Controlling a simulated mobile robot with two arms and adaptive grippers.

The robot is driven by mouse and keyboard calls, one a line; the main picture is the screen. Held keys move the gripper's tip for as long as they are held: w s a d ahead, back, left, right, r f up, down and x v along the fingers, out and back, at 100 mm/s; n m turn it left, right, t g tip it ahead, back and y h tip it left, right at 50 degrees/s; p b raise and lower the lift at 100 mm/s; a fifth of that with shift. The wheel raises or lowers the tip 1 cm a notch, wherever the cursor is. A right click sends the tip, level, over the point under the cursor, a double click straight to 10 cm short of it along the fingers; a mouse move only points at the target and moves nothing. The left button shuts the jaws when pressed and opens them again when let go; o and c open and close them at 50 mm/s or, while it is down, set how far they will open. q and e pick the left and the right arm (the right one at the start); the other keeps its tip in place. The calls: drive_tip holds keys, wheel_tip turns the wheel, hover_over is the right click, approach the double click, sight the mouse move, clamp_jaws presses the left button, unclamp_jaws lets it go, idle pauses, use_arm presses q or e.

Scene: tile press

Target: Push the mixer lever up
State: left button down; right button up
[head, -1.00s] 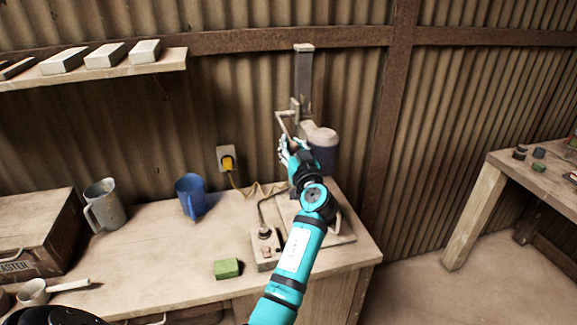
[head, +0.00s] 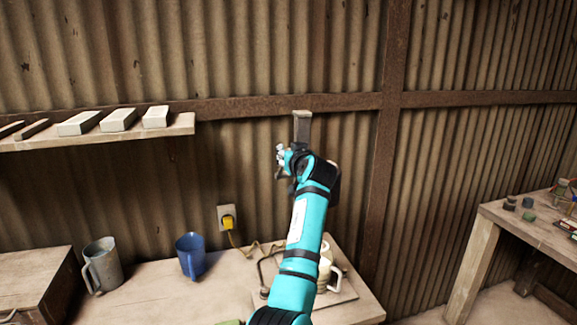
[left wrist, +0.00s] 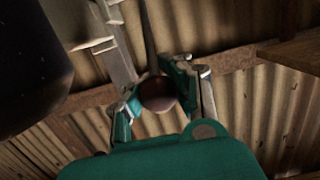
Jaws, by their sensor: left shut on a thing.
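The mixer stands against the corrugated wall; the top of its grey post (head: 302,127) shows above my arm in the head view. Its dark motor head (head: 334,182) is mostly hidden behind my arm, and fills the upper left of the left wrist view (left wrist: 30,65). The lever ends in a dark brown round knob (left wrist: 158,94), with a thin rod (left wrist: 149,35) running up from it. My left gripper (head: 281,163) is beside the post, its fingers closed around the knob in the left wrist view. My right gripper is not in view.
A pale container (head: 325,267) sits on the mixer's base, partly behind my arm. A blue jug (head: 190,256) and a grey jug (head: 102,265) stand on the bench to the left. A shelf (head: 160,130) with several blocks is at upper left. A side table (head: 500,212) stands at right.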

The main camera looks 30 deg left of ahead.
use_arm(q)
drive_tip(key=shift+w+a+r, duration=0.2)
drive_tip(key=shift+w+r, duration=0.05)
drive_tip(key=shift+r, duration=0.3)
drive_tip(key=shift+w+a+r, duration=0.15)
drive_tip(key=shift+w+r, duration=0.05)
drive_tip(key=shift+r, duration=0.35)
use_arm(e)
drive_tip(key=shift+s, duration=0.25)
use_arm(q)
drive_tip(key=c, duration=1.7)
unclamp_jaws()
drive_tip(key=shift+d, duration=0.1)
drive_tip(key=o, duration=0.5)
drive_tip(key=shift+s+d+r, duration=0.15)
drive_tip(key=shift+s+d, duration=0.05)
drive_tip(key=shift+d, duration=0.15)
drive_tip(key=shift+c, duration=0.2)
drive_tip(key=shift+a+f, duration=0.1)
drive_tip(key=shift+f, duration=0.2)
drive_tip(key=v, duration=1.2)
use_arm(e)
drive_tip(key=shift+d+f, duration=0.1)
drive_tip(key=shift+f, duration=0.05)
